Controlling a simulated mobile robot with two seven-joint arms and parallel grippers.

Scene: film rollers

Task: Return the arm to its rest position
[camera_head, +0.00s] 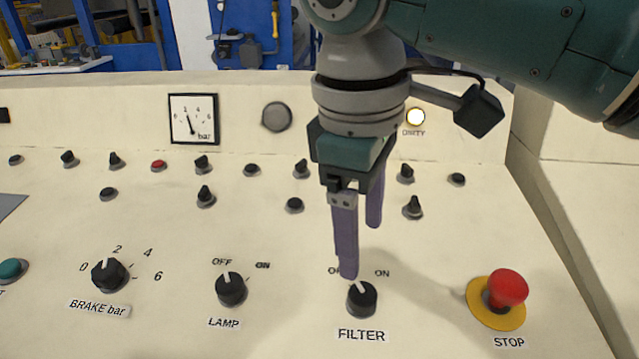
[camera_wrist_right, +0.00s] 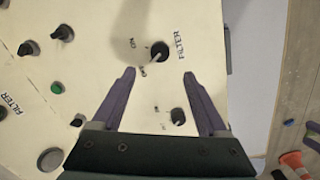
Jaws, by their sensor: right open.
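My right gripper (camera_head: 360,250) hangs over the panel, its two purple fingers pointing down behind and above the FILTER knob (camera_head: 362,299). The fingers are apart with nothing between them. In the right wrist view my right gripper (camera_wrist_right: 159,74) is also open, and a black FILTER knob (camera_wrist_right: 159,50) shows beyond the fingertips. In the head view the knob's white mark points up and slightly left; a finger partly hides the OFF label. My dark green right arm comes in from the upper right. My left gripper is not in view.
The cream panel (camera_head: 280,325) carries a red STOP button (camera_head: 508,287) at right, a LAMP knob (camera_head: 231,289), a BRAKE knob (camera_head: 109,274) and several small knobs behind. A bar gauge (camera_head: 194,118) and a lit lamp (camera_head: 415,117) are on the raised back.

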